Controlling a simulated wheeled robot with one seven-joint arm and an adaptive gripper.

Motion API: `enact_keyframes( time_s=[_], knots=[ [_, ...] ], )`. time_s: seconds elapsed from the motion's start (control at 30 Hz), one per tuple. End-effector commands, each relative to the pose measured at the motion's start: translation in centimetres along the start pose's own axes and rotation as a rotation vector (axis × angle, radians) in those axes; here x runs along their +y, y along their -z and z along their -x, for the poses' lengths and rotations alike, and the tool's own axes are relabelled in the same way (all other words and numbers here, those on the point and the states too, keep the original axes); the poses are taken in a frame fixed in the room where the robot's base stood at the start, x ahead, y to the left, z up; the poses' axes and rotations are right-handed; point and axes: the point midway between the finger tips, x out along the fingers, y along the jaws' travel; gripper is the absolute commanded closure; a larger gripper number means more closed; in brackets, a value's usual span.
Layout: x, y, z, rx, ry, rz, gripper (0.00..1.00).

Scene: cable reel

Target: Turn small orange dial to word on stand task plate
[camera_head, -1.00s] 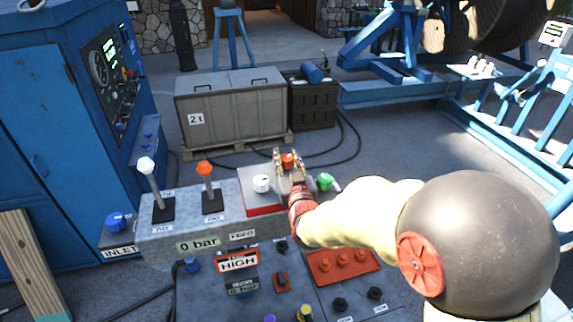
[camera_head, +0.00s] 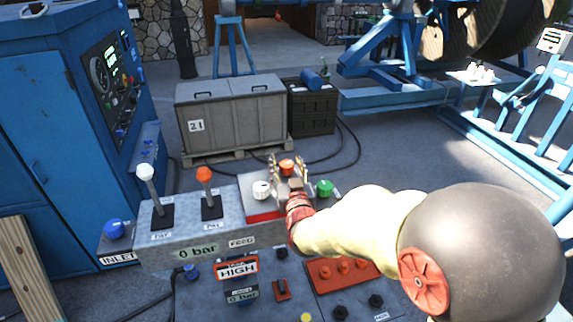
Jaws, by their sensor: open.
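The small orange dial (camera_head: 287,167) is on the right part of the console, between a white dial (camera_head: 261,189) and a green dial (camera_head: 325,188). My gripper (camera_head: 288,165) is open, with one finger on each side of the orange dial in the picture. I cannot tell whether the fingers touch it. A plate reading HIGH (camera_head: 238,269) is on a red-framed stand at the console's front. Its upper small line is too blurred to read. The dial's pointer and any words around it are hidden or too small to see.
Two levers, one white-topped (camera_head: 146,172) and one orange-topped (camera_head: 205,175), stand left of the dials. A red plate with several orange knobs (camera_head: 342,268) is below my forearm. A grey crate (camera_head: 232,112) stands behind the console.

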Motion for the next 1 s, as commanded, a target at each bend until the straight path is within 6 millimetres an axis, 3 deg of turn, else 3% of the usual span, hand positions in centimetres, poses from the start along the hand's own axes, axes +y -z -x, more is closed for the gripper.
enact_keyframes(
  time_s=[0.27, 0.7, 1.0],
  knots=[
    [0.0, 0.0, 1.3, 0.000, 0.000, 0.000, 0.50],
    [0.0, 0.0, 9.3, 0.000, 0.001, -0.001, 0.50],
    [0.0, -0.1, 11.9, -0.001, 0.000, 0.000, 0.50]
  ],
)
